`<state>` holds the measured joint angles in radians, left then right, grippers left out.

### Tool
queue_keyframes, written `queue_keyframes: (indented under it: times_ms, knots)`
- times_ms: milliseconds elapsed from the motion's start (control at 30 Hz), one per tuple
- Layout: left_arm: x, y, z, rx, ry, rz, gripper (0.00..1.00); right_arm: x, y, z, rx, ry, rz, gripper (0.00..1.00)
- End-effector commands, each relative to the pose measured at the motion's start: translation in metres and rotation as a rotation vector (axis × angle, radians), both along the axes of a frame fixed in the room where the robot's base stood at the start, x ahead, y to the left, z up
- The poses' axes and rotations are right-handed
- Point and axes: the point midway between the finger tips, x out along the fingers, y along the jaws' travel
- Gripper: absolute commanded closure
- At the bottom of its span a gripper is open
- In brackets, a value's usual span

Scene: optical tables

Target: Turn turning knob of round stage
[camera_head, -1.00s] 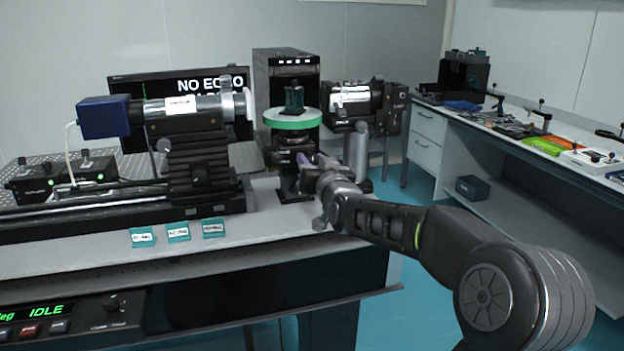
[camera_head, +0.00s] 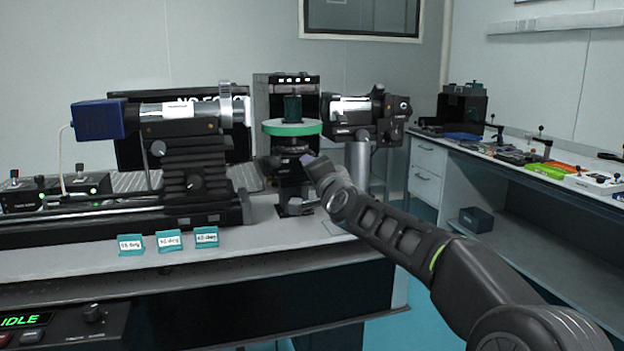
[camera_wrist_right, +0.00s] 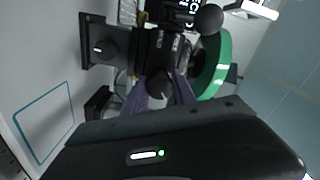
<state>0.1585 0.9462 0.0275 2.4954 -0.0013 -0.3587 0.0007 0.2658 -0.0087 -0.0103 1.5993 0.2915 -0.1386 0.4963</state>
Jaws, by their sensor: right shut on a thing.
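The round stage (camera_head: 292,128) has a bright green rim and stands on a black mount between the two optical instruments. A dark block (camera_head: 292,107) sits on top of it. In the right wrist view the green rim (camera_wrist_right: 222,68) shows at the right of the black stage body. A small black turning knob (camera_wrist_right: 160,86) lies between the purple-grey fingers of my right gripper (camera_wrist_right: 160,92). The right gripper (camera_head: 296,163) reaches the front of the stage below the green rim and is shut on the knob. The finger contact is partly hidden. My left gripper is out of view.
A collimator with a blue end box (camera_head: 97,119) stands at the left, and a telescope (camera_head: 356,110) at the right of the stage. Three small teal labelled cards (camera_head: 169,241) stand near the bench's front edge. A side bench (camera_head: 540,170) with tools runs along the right.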

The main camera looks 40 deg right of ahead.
Motion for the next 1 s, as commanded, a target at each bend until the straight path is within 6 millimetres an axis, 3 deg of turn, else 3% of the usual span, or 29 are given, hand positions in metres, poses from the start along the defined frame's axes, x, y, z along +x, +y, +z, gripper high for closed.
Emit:
queue_keyframes:
  times_ms: [1000]
  knots:
    - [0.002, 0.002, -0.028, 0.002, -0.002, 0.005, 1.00, 0.000, 0.000, -0.001, 0.910, -0.317, -0.001, 1.00]
